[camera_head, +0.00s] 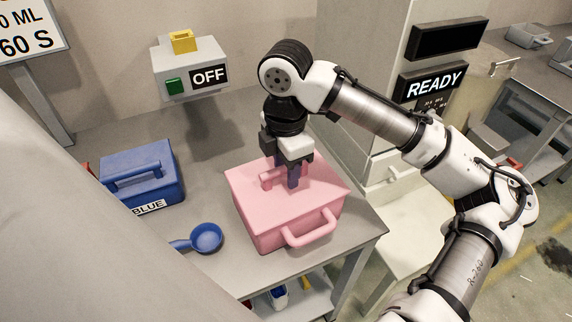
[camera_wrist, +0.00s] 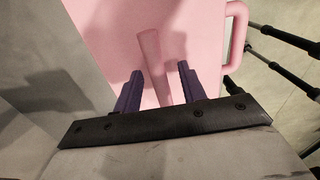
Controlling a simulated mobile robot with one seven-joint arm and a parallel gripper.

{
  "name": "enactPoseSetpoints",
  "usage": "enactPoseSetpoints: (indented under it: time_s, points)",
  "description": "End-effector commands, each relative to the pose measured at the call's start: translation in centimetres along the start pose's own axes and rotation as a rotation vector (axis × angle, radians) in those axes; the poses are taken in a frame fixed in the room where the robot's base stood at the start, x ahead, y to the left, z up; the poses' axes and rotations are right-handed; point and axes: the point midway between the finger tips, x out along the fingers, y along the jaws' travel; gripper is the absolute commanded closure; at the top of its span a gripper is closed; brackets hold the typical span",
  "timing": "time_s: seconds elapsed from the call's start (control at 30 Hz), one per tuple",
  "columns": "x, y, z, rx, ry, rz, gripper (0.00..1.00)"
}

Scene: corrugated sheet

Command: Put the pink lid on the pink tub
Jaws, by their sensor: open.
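The pink tub (camera_head: 268,233) stands on the grey table near its right front corner, with a loop handle on its front side. The pink lid (camera_head: 318,185) lies on top of the tub and covers it; I cannot tell whether it is fully seated. The lid (camera_wrist: 100,20) fills the upper middle of the wrist view, with its bar handle running between my fingers. My gripper (camera_head: 287,177) points down over the lid. In the wrist view my gripper (camera_wrist: 158,85) is open, with one purple finger on each side of the handle. The handle is partly hidden in the head view.
A blue lidded box (camera_head: 150,175) labelled BLUE stands at the left of the table (camera_head: 225,275). A blue scoop (camera_head: 206,238) lies left of the tub. A grey switch box (camera_head: 190,70) reading OFF is behind. A cabinet reading READY (camera_head: 433,86) stands behind right.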

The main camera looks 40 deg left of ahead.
Motion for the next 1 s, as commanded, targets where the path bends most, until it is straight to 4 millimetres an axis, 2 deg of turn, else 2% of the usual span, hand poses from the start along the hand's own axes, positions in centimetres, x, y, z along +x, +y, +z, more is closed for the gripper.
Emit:
enactPoseSetpoints:
  time_s: [0.13, 0.27, 0.5, 0.7, 0.83, 1.0]
  points:
    - [-0.6, 0.1, 0.0, 0.000, -0.001, 0.001, 0.59]
    - [-2.6, 0.1, 0.0, 0.000, -0.001, 0.002, 0.59]
    - [-8.3, 0.0, 0.1, 0.002, -0.005, 0.002, 0.59]
    - [-11.9, 0.0, 0.1, 0.003, -0.003, 0.002, 0.59]
    - [-13.2, 0.0, 0.0, 0.001, -0.001, 0.001, 0.59]
    - [-13.8, 0.0, 0.0, 0.000, 0.000, 0.000, 0.59]
